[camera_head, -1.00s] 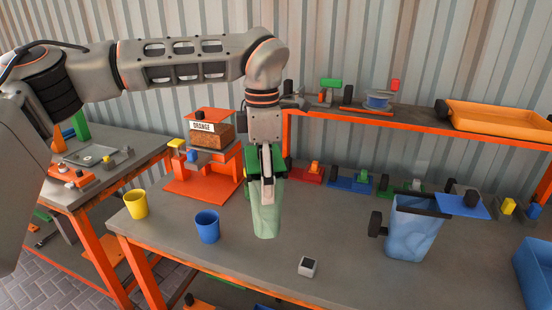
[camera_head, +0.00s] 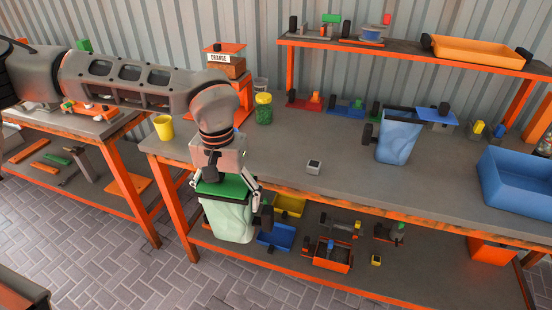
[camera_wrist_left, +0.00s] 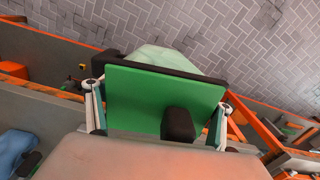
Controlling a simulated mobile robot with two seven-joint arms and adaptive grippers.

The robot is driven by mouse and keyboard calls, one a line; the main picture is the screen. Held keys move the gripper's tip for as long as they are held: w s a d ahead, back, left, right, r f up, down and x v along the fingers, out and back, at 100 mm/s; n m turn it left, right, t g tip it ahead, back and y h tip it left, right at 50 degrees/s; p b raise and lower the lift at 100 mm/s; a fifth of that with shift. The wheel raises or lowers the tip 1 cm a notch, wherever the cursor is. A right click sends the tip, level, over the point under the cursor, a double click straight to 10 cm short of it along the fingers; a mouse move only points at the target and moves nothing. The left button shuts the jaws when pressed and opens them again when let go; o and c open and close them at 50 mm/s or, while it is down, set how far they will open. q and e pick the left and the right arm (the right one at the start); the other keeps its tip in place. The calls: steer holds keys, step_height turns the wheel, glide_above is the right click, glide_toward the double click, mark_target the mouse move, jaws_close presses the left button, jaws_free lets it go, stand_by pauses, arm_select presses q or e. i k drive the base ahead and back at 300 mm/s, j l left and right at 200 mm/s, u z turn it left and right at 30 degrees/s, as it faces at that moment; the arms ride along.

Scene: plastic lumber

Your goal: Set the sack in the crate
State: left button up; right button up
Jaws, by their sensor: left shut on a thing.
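A pale green sack (camera_head: 228,220) with a flat green top hangs from my left gripper (camera_head: 226,190), just in front of the table's front edge. The fingers close on both sides of the green top. In the left wrist view my left gripper (camera_wrist_left: 158,112) is shut on the green top, with the pale sack (camera_wrist_left: 168,56) beyond it over the floor. A second sack, blue (camera_head: 398,138), stands on the table. A large blue crate (camera_head: 520,208) sits at the table's right end, partly cut off. My right gripper is out of view.
A small dark-topped cube (camera_head: 313,167), a yellow cup (camera_head: 164,127) and a green jar (camera_head: 263,108) stand on the table. An orange tray (camera_head: 480,57) is on the upper shelf. Bins and toys fill the lower shelf. The table's middle front is mostly clear.

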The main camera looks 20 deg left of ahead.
mark_target(526, 207)
steer(key=l+z, duration=0.1)
steer(key=l, duration=0.55)
steer(key=i+l+z, duration=0.15)
steer(key=l, duration=0.45)
steer(key=l+z, duration=0.1)
steer(key=l, duration=0.55)
